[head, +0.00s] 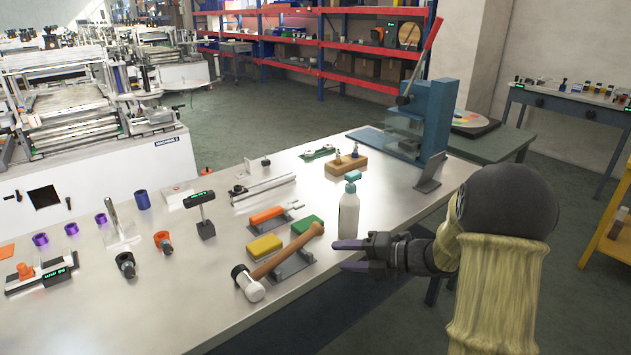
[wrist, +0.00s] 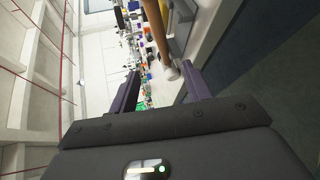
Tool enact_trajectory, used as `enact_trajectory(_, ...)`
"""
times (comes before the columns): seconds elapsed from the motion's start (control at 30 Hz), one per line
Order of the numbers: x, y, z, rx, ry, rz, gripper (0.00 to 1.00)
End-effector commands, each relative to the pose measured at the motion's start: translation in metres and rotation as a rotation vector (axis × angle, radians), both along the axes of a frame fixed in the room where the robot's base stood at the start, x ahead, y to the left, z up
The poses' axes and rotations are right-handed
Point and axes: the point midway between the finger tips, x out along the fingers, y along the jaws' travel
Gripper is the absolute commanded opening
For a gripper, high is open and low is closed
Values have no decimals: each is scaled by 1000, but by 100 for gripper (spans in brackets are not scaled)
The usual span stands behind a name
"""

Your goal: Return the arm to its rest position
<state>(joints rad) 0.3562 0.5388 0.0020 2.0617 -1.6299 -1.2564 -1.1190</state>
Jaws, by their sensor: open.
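My gripper (head: 350,256) is open and empty in the head view. It points left, just past the front edge of the workbench, to the right of the mallet and in front of the spray bottle. My arm, in a tan sleeve, reaches in from the right. In the wrist view the two dark fingers (wrist: 160,90) are spread apart with nothing held between them.
The spray bottle (head: 349,212) stands close behind my gripper. A green block (head: 307,225), a yellow block (head: 264,247) and an orange-handled tool (head: 268,214) lie on the workbench (head: 200,315). A blue lever press (head: 432,115) stands at its far end. Floor is open in front of the bench.

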Motion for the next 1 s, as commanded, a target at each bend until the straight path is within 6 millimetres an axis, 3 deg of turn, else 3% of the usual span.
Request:
enact_trajectory(0.17,15,0,4,2,81,-174,49)
enact_trajectory(0.33,30,-14,6,51,267,-526,49)
enact_trajectory(0.47,26,-30,2,129,439,-814,49)
enact_trajectory(0.67,-13,-52,-13,298,734,-1246,49)
enact_trajectory(0.83,-71,-58,-31,461,1006,-1588,49)
enact_trajectory(1.0,-127,-50,-45,594,1237,-1845,49)
